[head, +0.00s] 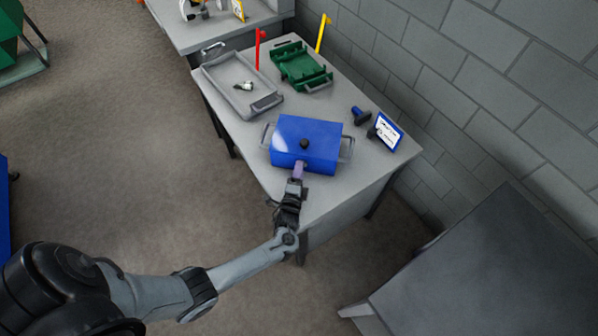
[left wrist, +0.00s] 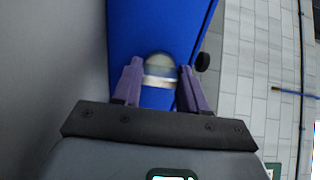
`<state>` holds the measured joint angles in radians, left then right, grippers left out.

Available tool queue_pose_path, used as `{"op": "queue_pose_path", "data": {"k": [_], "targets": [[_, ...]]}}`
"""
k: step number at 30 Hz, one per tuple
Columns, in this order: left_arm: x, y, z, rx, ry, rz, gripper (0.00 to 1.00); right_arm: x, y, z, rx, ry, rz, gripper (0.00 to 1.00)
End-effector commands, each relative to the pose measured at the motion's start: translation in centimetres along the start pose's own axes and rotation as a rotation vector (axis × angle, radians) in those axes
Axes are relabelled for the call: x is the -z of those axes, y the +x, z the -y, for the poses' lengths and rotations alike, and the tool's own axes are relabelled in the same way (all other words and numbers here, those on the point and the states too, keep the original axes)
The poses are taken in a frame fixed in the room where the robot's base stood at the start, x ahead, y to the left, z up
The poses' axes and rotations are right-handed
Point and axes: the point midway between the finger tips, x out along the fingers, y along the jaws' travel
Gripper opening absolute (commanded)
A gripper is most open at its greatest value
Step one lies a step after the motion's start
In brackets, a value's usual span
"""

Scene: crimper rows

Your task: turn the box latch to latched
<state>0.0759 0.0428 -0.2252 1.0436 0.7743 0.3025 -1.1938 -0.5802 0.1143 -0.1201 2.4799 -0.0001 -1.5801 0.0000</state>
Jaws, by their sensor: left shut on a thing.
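The blue box (head: 320,131) stands closed on the grey table, with a black knob (head: 304,144) on its lid and grey handles at its two sides. My left gripper (head: 299,170) is at the box's near face, its purple fingers close against it. In the left wrist view the gripper (left wrist: 160,82) is shut on the pale box latch (left wrist: 160,67), which sits between the fingers against the blue face (left wrist: 136,30). In the head view the gripper hides the latch, and I cannot tell its exact angle. My right gripper is not in view.
A grey tray (head: 222,76) with a small item in it and a green open crate (head: 298,66) stand farther back on the table (head: 253,152). A blue-and-black object (head: 361,116) and a framed sign (head: 387,131) stand right of the box. A block wall (head: 470,75) lies behind.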

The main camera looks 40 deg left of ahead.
Motion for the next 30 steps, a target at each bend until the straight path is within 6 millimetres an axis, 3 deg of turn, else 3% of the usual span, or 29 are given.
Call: {"op": "queue_pose_path", "data": {"k": [2, 3, 7, 20, 30], "targets": [[-0.1, 0.0, -0.1, -0.003, 0.000, 0.002, 0.12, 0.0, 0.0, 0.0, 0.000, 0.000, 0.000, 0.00], [-0.1, 0.0, -0.1, -0.003, 0.000, 0.002, 0.47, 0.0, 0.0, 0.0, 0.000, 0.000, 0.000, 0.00], [-0.1, 0.0, -0.1, -0.002, 0.000, 0.001, 0.67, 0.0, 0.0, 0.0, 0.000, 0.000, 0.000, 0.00], [0.0, -0.8, -0.1, -0.002, 0.001, -0.001, 0.68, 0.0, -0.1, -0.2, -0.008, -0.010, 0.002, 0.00], [0.0, -6.1, 0.0, -0.004, -0.001, 0.000, 0.68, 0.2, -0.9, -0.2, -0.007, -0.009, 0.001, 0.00]]}}
